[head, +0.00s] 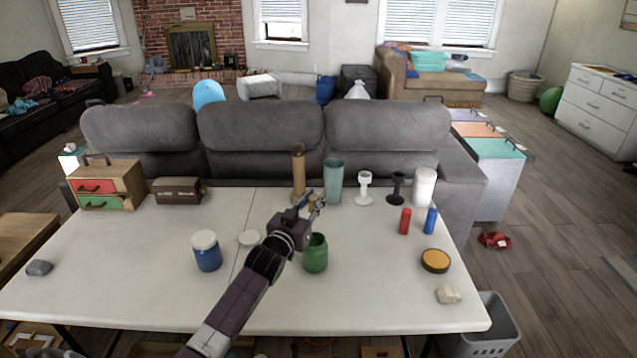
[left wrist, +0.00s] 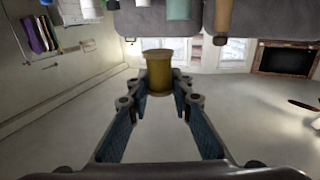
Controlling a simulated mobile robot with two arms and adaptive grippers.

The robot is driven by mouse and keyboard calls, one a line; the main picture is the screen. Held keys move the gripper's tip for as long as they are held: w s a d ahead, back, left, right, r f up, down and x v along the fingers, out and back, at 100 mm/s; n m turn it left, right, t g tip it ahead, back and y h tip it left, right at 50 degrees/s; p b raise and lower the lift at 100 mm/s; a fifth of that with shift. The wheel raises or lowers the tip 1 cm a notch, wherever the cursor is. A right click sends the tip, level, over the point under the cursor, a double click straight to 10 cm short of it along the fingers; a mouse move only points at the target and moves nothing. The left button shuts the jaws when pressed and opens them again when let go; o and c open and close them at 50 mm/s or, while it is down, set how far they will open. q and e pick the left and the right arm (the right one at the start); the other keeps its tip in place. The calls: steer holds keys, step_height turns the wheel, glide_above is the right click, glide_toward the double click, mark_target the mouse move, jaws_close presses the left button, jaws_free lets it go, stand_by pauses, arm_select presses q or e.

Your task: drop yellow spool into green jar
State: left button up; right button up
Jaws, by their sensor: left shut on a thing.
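A yellow spool (left wrist: 157,73) is between the fingertips of my left gripper (left wrist: 159,92) in the left wrist view. The gripper is shut on it. In the head view my left gripper (head: 312,203) is above the table, just behind the green jar in the picture, and mostly hides the spool. The green jar (head: 316,256) stands upright on the table with its mouth open. A pale round lid (head: 250,238) lies to its left. My right gripper is in neither view.
A teal tumbler (head: 333,184) and a tall wooden object (head: 298,172) stand behind the gripper. A blue jar (head: 207,254) with a white lid stands left. White and black goblets (head: 364,190) and a white canister (head: 424,187) are at the back right. The front of the white table (head: 370,305) is clear.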

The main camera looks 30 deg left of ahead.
arm_select(q)
steer(key=shift+s+a, duration=0.15)
steer(key=shift+a, duration=0.3)
steer(key=shift+f, duration=0.2)
step_height(320, 180, down, 5)
steer(key=b, duration=0.5)
steer(key=shift+s+f+b, duration=0.1)
steer(key=shift+f+b, duration=0.1)
steer(key=shift+b, duration=0.15)
steer(key=o, duration=0.9)
